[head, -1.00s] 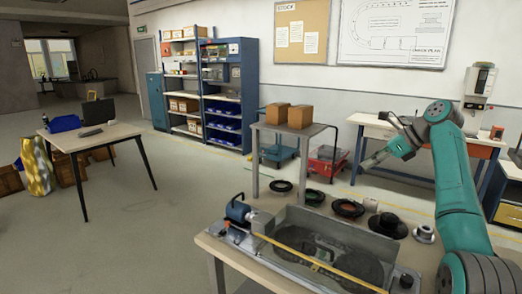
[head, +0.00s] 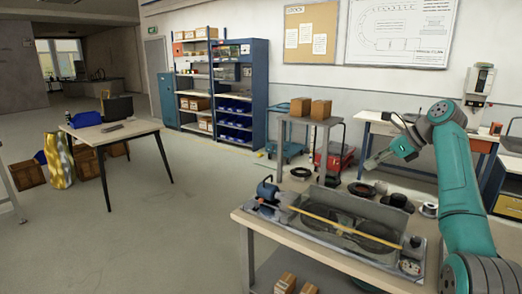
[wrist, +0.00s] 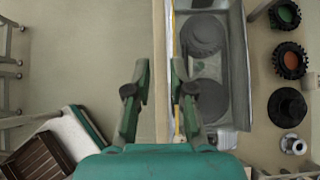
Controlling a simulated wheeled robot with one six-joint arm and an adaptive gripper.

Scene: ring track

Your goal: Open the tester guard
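The tester (head: 278,207) lies on a wooden-topped bench in the lower right of the head view. Its grey, partly see-through guard (head: 345,203) stands over two dark round discs, with a yellow bar (head: 345,230) along its near side. The guard looks lowered. In the wrist view the tester (wrist: 237,70) is right of centre, with the yellow bar (wrist: 177,120) by the bench edge. My gripper (wrist: 160,68) is open and empty, pointing down over the bench's edge, the right finger near the bar. Its height above the bar cannot be told.
Several dark wheels (wrist: 290,60) and a flanged hub (wrist: 287,107) lie beyond the tester. A table (head: 130,130) stands at left. Boxes sit on the bench's lower shelf. Floor between table and bench is clear.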

